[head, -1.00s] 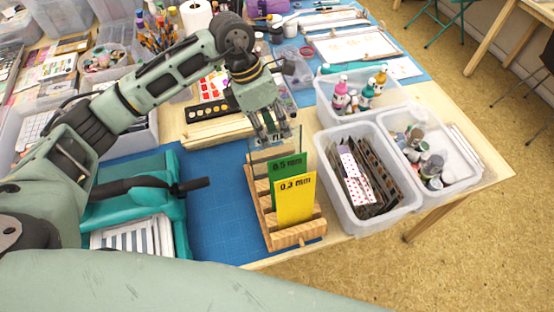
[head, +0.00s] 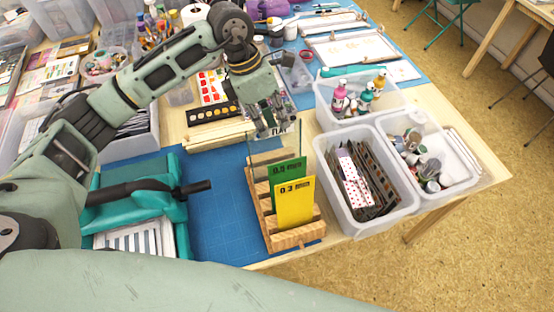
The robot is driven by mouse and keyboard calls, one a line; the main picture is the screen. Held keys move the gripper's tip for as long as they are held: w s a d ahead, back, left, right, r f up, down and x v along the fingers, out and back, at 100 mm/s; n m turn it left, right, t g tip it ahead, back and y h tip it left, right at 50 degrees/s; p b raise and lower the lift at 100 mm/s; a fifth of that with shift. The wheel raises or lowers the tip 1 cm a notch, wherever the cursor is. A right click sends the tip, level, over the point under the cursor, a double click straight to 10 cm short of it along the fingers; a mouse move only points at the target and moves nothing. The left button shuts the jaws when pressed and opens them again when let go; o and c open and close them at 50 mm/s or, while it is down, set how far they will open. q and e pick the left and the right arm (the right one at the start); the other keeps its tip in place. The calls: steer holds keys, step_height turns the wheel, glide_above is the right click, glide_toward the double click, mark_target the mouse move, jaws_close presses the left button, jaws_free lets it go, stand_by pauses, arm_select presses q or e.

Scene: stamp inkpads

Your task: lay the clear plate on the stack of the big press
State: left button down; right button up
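The clear plate (head: 274,148) stands upright at the back of the wooden rack (head: 287,237), behind the green plate (head: 286,172) and yellow plate (head: 294,203). My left gripper (head: 274,128) is above the rack, its fingers closed on the top edge of the clear plate. The plate's lower edge is hidden behind the green plate, so I cannot tell if it is clear of its slot. The big teal press (head: 172,205) is at the left, with a dark handle. The striped stack (head: 125,241) lies on it, partly cut off by my own body. My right gripper is not in view.
Clear bins with cards (head: 407,207), bottles (head: 322,92) and jars (head: 462,178) stand close on the right of the rack. A paint set (head: 213,112) lies behind. The blue mat (head: 215,225) between press and rack is bare.

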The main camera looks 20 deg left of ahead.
arm_select(q)
steer(key=v, duration=0.1)
steer(key=p+v, duration=0.1)
steer(key=v, duration=0.1)
steer(key=p+v, duration=0.1)
steer(key=shift+w+d+r, duration=0.3)
steer(key=shift+d, duration=0.05)
